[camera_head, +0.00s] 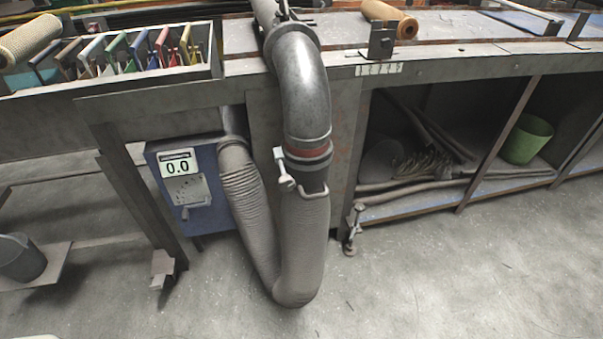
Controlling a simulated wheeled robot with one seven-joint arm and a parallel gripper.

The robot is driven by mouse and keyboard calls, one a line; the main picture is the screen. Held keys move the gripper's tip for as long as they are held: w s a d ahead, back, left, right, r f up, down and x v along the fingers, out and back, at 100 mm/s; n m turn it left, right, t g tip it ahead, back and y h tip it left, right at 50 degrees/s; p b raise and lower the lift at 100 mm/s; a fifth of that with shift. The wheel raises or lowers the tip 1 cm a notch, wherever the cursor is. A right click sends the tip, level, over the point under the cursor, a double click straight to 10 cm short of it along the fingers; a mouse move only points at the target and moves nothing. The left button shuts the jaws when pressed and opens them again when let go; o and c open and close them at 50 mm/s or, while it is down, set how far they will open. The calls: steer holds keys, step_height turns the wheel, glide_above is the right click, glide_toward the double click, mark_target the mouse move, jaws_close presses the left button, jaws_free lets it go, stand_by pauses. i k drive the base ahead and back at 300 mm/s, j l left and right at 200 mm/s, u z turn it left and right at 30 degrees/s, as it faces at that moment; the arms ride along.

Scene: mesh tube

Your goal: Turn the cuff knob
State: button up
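A grey ribbed hose (305,245) hangs in a U below a dark metal elbow pipe (303,90). A cuff with a reddish band (308,151) joins the pipe's lower end and the hose top. A small pale knob or lever (285,178) sticks out at the left side of the cuff, with a pale upright piece above it. Its exact shape is too small to tell. My gripper is not in view.
A blue box (188,217) with a display reading 0.0 stands left of the hose. A workbench (440,68) runs behind, with a shelf holding a green bucket (528,139). A dark bucket (20,258) is at left. Floor in front is clear.

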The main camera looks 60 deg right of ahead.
mark_target(286, 183)
steer(key=i+j, duration=0.1)
steer(key=j, duration=0.25)
steer(key=j+z, duration=0.15)
steer(key=z, duration=0.2)
steer(key=j+z, duration=0.2)
steer(key=z, duration=0.15)
steer(key=j+z, duration=0.15)
steer(key=z, duration=0.85)
